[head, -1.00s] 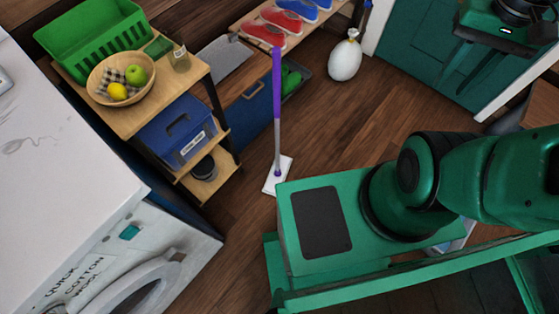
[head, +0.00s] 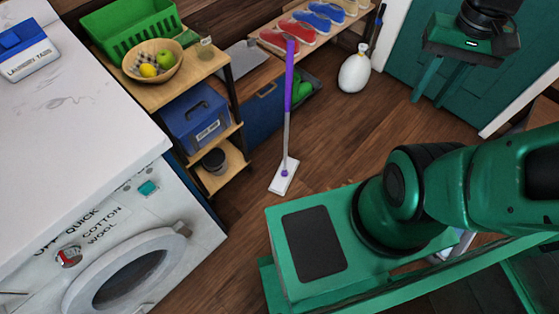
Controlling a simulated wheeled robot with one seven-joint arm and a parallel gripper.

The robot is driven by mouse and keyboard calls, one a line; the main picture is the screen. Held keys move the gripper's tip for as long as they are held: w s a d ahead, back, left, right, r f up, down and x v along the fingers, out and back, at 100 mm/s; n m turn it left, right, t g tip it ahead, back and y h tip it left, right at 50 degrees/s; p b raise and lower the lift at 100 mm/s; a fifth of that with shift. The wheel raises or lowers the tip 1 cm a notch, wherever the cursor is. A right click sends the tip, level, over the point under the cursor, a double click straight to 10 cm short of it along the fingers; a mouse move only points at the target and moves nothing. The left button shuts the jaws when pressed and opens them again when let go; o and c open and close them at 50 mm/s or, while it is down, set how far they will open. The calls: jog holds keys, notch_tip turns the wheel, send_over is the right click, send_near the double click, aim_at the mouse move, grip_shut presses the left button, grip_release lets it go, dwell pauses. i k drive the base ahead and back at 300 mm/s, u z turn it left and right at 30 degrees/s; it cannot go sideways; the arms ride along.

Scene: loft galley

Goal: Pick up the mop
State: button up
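The mop (head: 287,110) stands upright on the wooden floor near the middle of the head view. It has a purple upper handle, a grey lower pole and a flat white head (head: 284,177). Nothing hides it. My gripper (head: 428,99) is at the upper right of the picture, in front of the teal door. Its two green fingers are apart with nothing between them. It is well to the right of the mop and not touching it.
Left of the mop is a wooden shelf unit (head: 180,92) with a green basket (head: 128,30), a fruit bowl and a blue box. A white washing machine (head: 130,240) is at lower left. Floor right of the mop is clear.

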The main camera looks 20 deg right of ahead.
aim_at(282, 179)
jog(key=u, duration=0.05)
jog(key=i, duration=0.55)
jog(key=z, duration=1.85)
